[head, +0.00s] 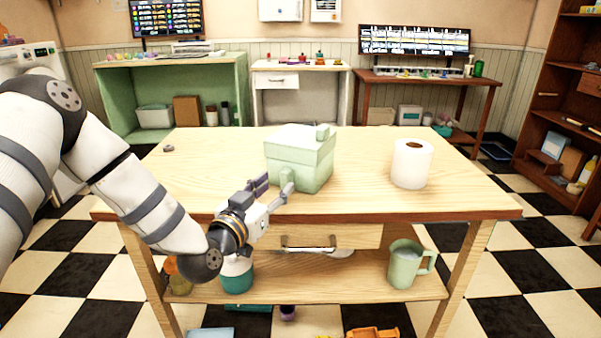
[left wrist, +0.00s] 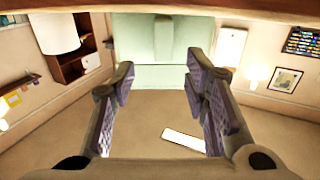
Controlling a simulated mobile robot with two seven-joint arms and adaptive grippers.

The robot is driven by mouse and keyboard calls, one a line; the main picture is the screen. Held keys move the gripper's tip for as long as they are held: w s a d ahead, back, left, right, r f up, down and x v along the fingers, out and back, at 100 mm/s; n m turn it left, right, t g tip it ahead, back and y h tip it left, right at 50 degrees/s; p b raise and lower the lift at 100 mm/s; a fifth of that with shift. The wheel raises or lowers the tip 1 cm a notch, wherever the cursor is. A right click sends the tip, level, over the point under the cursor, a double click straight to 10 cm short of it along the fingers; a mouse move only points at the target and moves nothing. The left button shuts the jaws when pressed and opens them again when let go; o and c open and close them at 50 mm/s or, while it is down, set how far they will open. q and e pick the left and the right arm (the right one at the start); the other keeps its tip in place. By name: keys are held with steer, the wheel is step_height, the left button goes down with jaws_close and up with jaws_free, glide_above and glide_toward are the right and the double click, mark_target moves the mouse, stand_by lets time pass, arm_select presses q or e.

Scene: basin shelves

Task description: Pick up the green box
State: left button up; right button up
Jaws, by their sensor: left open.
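The pale green box (head: 300,160), with a lid and a small raised block on top, stands on the wooden table near its middle. In the left wrist view the green box (left wrist: 150,45) fills the top centre, just beyond the fingertips. My left gripper (head: 273,188) is open and empty at the box's front left side, near the table's front edge. In the left wrist view its fingers (left wrist: 160,76) are spread apart with nothing between them. Whether a fingertip touches the box I cannot tell. My right gripper is not in view.
A white paper roll (head: 411,164) stands right of the box on the table (head: 210,155). A small grey ring (head: 168,148) lies at the back left. A green mug (head: 407,264) stands on the lower shelf. The tabletop around the box is mostly clear.

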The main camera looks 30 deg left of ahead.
mark_target(283, 178)
arm_select(q)
steer(key=w, duration=0.3)
steer(key=w+a, duration=0.1)
steer(key=shift+w+f+b, duration=0.3)
steer(key=shift+f+b, duration=0.05)
jaws_close()
steer(key=shift+r, duration=0.1)
